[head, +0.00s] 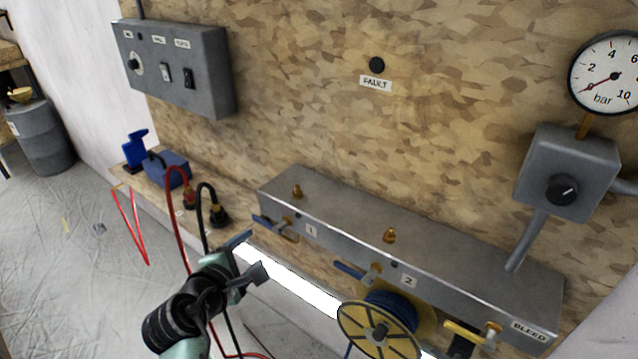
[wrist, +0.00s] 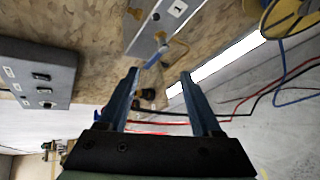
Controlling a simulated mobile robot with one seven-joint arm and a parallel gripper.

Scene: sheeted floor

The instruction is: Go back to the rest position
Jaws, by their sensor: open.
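My gripper (head: 250,256) is at the lower middle of the head view, in front of the shelf and close to the left end of the grey manifold (head: 400,235). In the wrist view my gripper (wrist: 160,82) has its two blue fingers spread wide with nothing between them. Beyond the fingers the wrist view shows the blue-handled valve (wrist: 155,57) by label 1. In the head view this valve (head: 274,226) is just above the fingers. I cannot tell the exact gap between them.
A grey switch box (head: 175,65) hangs upper left. Red (head: 172,200) and black (head: 203,215) cables rise from the shelf beside my gripper. A cable reel (head: 380,328) hangs at the lower right. A pressure gauge (head: 606,75) is upper right. Open floor (head: 70,240) lies left.

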